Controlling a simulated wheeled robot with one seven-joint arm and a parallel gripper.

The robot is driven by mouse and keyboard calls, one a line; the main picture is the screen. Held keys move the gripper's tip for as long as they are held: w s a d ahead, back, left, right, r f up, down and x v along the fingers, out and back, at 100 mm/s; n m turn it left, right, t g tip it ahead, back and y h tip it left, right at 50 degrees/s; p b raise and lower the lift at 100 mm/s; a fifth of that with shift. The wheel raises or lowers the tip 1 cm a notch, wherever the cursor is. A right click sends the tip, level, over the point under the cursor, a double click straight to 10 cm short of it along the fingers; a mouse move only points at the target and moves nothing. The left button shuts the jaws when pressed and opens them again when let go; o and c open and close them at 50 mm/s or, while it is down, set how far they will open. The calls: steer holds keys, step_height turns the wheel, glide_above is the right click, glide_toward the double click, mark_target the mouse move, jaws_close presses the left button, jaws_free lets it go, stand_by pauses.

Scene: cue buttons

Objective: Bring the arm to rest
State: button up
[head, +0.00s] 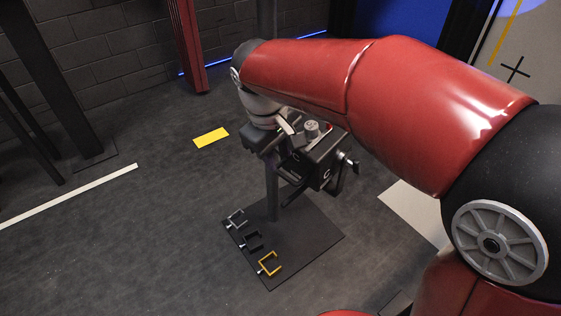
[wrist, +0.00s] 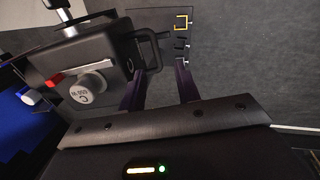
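My red arm reaches from the right to a dark box (head: 325,160) on a post. My gripper (head: 272,160) is beside the box's left side in the head view, its fingers largely hidden there. In the wrist view, my gripper (wrist: 164,72) has its two purple fingers apart, with bare floor showing between them. The box (wrist: 85,50) is to the left of the fingers, with a round grey knob (wrist: 91,90) on it. A black handle (wrist: 157,48) on the box lies close to the left fingertip; I cannot tell whether they touch.
The post stands on a dark base plate (head: 305,240) with grey (head: 236,218), black (head: 252,240) and yellow (head: 270,264) brackets. A yellow floor patch (head: 211,138) and white line (head: 70,195) lie left. Open floor surrounds the plate's left side. A red pillar (head: 190,50) stands behind.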

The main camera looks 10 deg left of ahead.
steer(key=shift+s+r, duration=0.1)
steer(key=shift+r, duration=0.3)
steer(key=s+d+r+m+t+y, duration=0.1)
steer(key=s+d+r+m, duration=0.15)
steer(key=d, duration=0.55)
steer(key=s+d+r+m, duration=0.1)
steer(key=d+m, duration=0.2)
steer(key=d, duration=0.5)
steer(key=s+d+f+m+t, duration=0.2)
steer(key=s+d+m, duration=0.4)
steer(key=s+d, duration=0.3)
steer(key=shift+d+f+t, duration=0.4)
steer(key=shift+d+f, duration=0.4)
steer(key=shift+d, duration=0.25)
steer(key=shift+s+m, duration=0.1)
steer(key=shift+m, duration=0.15)
stand_by(0.5)
